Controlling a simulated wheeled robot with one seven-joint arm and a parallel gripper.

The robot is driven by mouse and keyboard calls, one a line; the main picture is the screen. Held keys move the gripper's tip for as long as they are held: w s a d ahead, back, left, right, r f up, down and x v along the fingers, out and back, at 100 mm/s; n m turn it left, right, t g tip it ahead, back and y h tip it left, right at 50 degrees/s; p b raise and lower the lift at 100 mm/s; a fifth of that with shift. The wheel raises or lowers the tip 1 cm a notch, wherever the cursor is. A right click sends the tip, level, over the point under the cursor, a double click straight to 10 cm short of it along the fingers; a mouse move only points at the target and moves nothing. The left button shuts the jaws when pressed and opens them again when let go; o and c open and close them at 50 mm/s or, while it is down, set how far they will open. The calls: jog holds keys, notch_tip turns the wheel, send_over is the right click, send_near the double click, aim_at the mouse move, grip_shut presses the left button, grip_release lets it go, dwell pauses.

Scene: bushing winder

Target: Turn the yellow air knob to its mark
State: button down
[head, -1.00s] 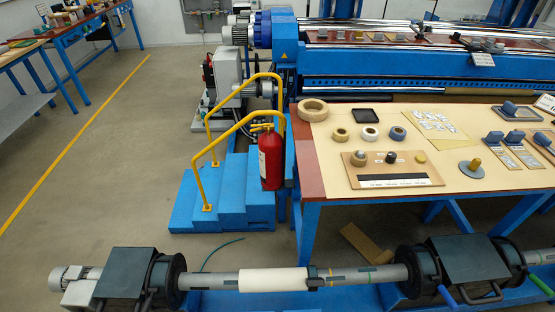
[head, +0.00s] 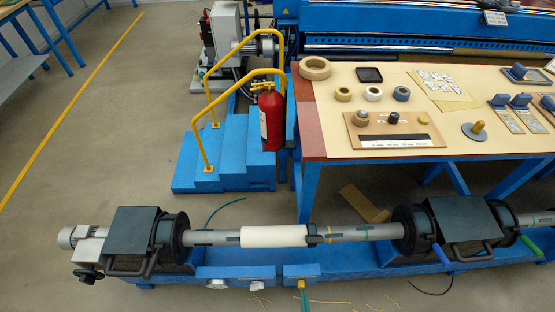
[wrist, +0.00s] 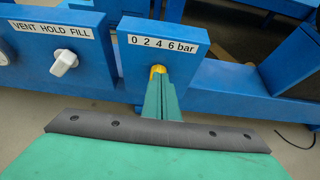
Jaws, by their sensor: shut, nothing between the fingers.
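The yellow air knob (wrist: 157,70) shows in the wrist view on the front of a blue box (wrist: 150,26) labelled "0 2 4 6 bar". Only its top edge is visible, because my gripper (wrist: 158,80) hides the rest of it. The knob's pointer and the mark cannot be made out. My green gripper is shut, with its fingertips directly in front of the knob; I cannot tell whether they touch it. In the head view the small blue box (head: 299,271) is at the bottom middle, with my gripper (head: 303,292) just below the knob's place.
Left of the box, a white knob (wrist: 64,62) sits on a blue panel labelled "VENT HOLD FILL". A shaft with a white sleeve (head: 274,237) runs above the boxes. Thin yellow strands (head: 330,302) lie on the floor. Blue steps (head: 225,160) and a table stand behind.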

jog(key=shift+s+d, duration=0.1)
jog(key=shift+s, duration=1.6)
jog(key=s+a+r+n+g, duration=0.4)
jog(key=s+a+n, duration=0.5)
jog(key=n, duration=0.3)
notch_tip(320, 180, up, 43)
jog(key=s+a+n+t, duration=0.1)
jog(key=n+t, duration=0.6)
jog(key=n, duration=1.6)
jog(key=shift+a+n, duration=0.3)
jog(key=shift+a, duration=0.25)
jog(key=shift+s+f, duration=0.1)
jog(key=shift+s, duration=0.15)
